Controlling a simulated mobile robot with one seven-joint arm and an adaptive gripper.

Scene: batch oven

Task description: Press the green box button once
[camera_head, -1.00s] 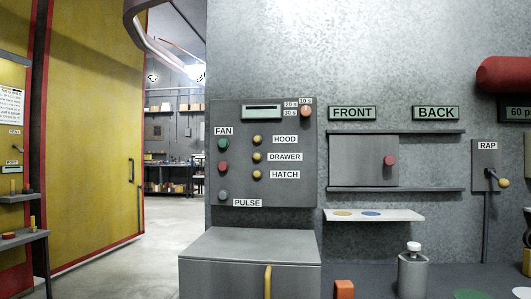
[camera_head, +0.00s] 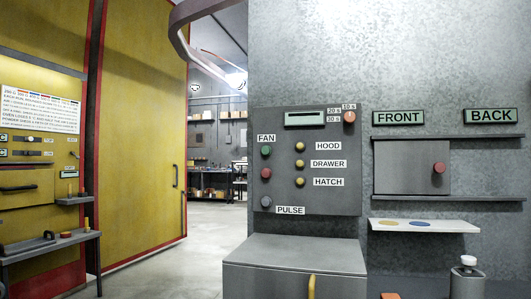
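A round green button (camera_head: 266,151) sits under the FAN label on the grey control panel (camera_head: 282,190), in the middle of the head view. A red button (camera_head: 266,173) is just below it, and a grey button (camera_head: 266,202) beside the PULSE label is lower still. No separate green box is recognisable in view. My gripper is not in view, and nothing covers the green button.
Yellow buttons by HOOD, DRAWER and HATCH (camera_head: 300,164) are close to its right. A grey box with a yellow handle (camera_head: 311,287) juts out below the panel. A white shelf (camera_head: 447,227) is at right. Open floor (camera_head: 205,240) lies left of the grey wall.

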